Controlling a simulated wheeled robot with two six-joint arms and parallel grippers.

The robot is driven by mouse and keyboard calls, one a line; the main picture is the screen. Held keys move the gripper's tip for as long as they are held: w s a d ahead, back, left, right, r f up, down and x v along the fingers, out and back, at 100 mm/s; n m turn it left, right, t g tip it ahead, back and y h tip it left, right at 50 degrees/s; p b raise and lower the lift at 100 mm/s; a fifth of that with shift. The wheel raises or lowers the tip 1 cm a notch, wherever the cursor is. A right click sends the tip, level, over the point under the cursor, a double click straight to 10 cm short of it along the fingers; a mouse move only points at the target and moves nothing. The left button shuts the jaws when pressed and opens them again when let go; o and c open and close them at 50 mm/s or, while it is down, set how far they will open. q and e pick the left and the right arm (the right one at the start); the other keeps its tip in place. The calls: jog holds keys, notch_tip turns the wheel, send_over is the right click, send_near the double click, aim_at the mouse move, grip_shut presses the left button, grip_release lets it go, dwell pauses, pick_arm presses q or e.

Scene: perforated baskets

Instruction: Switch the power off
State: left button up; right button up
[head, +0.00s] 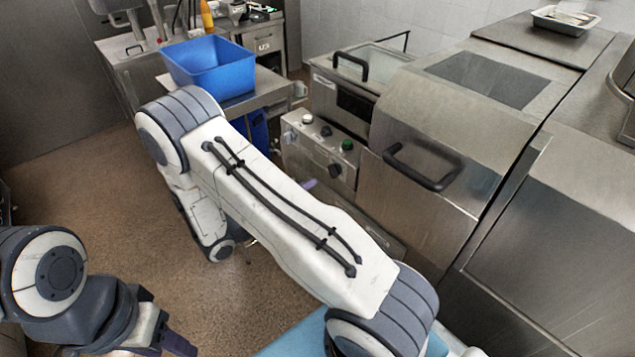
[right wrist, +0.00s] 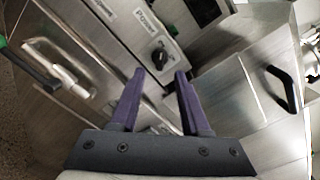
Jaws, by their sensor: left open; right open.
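A black rotary knob (right wrist: 158,58) sits on a pale plate under a label reading "Power" (right wrist: 146,20) in the right wrist view. My right gripper (right wrist: 160,75) has two purple fingers, spread apart and empty. The knob appears in the gap just beyond the fingertips; I cannot tell whether they touch it. In the head view the steel control panel (head: 318,150) carries a black knob (head: 335,170) low on its right. A purple finger of my right gripper (head: 308,184) peeks out beside my arm below the panel. My left gripper (head: 178,346) is at the bottom left, partly cut off, far from the panel.
A steel machine with a black handle (head: 422,168) stands right of the panel. A blue bin (head: 210,66) sits on a steel table at the back left. The brown floor (head: 95,200) at left is clear.

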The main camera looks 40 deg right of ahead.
jog(key=shift+s+a, duration=0.1)
jog(key=shift+a, duration=1.2)
